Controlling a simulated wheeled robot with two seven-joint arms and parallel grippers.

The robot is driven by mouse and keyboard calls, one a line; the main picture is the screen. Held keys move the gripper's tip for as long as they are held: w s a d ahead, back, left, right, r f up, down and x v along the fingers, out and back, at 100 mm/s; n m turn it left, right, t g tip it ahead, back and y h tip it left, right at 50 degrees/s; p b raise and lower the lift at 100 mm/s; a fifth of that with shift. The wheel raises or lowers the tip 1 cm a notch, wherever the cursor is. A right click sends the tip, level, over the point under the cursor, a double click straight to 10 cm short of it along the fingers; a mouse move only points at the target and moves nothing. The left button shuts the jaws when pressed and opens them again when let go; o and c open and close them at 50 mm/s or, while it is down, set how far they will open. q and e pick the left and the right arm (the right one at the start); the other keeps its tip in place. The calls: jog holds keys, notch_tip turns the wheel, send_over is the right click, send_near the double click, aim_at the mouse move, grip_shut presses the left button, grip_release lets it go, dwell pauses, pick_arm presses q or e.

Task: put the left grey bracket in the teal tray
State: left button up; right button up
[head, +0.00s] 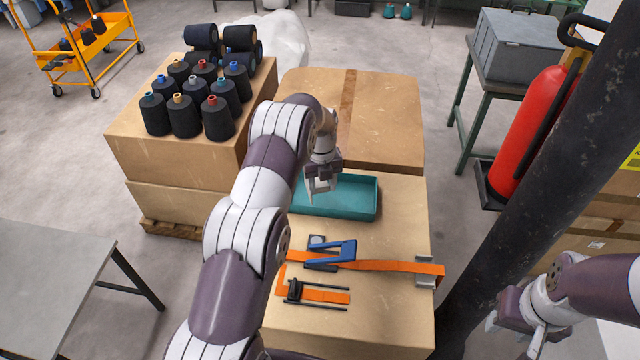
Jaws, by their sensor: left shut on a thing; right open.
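The teal tray (358,196) sits on the cardboard box, toward its back. My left gripper (321,192) is at the left part of the tray, pointing down, shut on a small grey piece that looks like the left grey bracket. The fingers and my arm hide most of it, and I cannot tell whether it touches the tray floor. Another grey bracket (425,285) is at the box's right edge, by the end of the orange strap (390,267). My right gripper (525,325) is open at the lower right, away from the box.
A blue and black buckle (332,252) and a black buckle with an orange strap piece (318,294) lie in front of the tray. Black yarn cones (183,117) stand on boxes at the left. A dark pillar (545,170) rises to the right.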

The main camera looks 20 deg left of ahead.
aim_at(318, 180)
pick_arm(q)
jog(key=w+a+f, duration=0.1)
jog(key=w, duration=0.1)
jog(key=w+a+f, duration=0.1)
jog(key=shift+w+a+f, duration=0.15)
jog(key=shift+w+f, duration=0.2)
jog(key=shift+a+f, duration=0.1)
jog(key=shift+f, duration=0.1)
notch_tip(318, 180, down, 3)
jog(key=shift+s+f+b, duration=0.1)
jog(key=shift+f+b, duration=0.1)
jog(key=shift+b, duration=0.35)
jog(key=shift+f, duration=0.15)
jog(key=o, duration=0.7)
jog(key=shift+f+b, duration=0.1)
jog(key=shift+b, duration=0.2)
jog(key=o, duration=0.5)
pick_arm(e)
jog(key=shift+w+f, duration=0.3)
jog(key=shift+f, duration=0.4)
